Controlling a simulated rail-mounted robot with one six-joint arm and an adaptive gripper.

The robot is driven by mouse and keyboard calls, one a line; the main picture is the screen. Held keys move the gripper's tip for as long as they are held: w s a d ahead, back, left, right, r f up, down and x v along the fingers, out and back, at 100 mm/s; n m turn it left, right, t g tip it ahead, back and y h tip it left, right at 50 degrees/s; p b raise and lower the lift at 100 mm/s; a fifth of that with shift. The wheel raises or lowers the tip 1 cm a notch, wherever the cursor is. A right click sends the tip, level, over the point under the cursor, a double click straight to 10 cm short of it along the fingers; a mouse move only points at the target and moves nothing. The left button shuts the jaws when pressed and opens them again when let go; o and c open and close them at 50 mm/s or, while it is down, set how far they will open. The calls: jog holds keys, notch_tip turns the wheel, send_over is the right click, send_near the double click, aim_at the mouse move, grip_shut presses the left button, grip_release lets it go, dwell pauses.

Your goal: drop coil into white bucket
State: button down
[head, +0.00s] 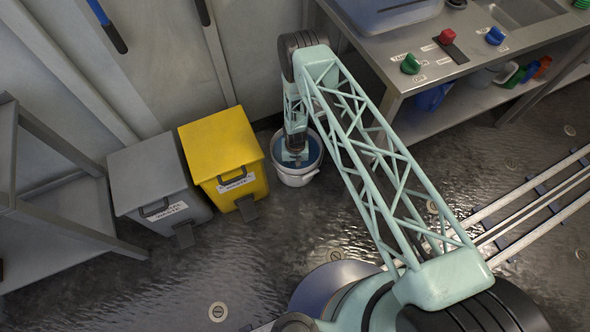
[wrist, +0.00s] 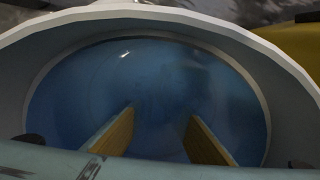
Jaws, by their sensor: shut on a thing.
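The white bucket (head: 296,180) stands on the floor beside the yellow bin, and its inside looks blue. My gripper (head: 295,158) points down into the bucket's opening in the head view. In the wrist view the bucket's pale rim (wrist: 225,35) curves around the blue inside. The two yellowish finger pads of my gripper (wrist: 158,138) stand apart there, over the blue inside. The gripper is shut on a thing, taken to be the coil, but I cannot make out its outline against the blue.
A yellow pedal bin (head: 222,140) stands close left of the bucket, with a grey pedal bin (head: 150,170) beyond it. A metal workbench (head: 400,75) stands to the right. Rails (head: 540,200) cross the floor at right. The floor in front of the bins is clear.

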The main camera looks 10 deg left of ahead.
jog(key=shift+s, duration=0.2)
jog(key=c, duration=2.8)
grip_release()
jog(key=shift+a, duration=0.1)
jog(key=shift+r, duration=0.15)
jog(key=shift+r, duration=0.45)
jog(key=shift+r+p, duration=1.5)
jog(key=shift+r, duration=3.9)
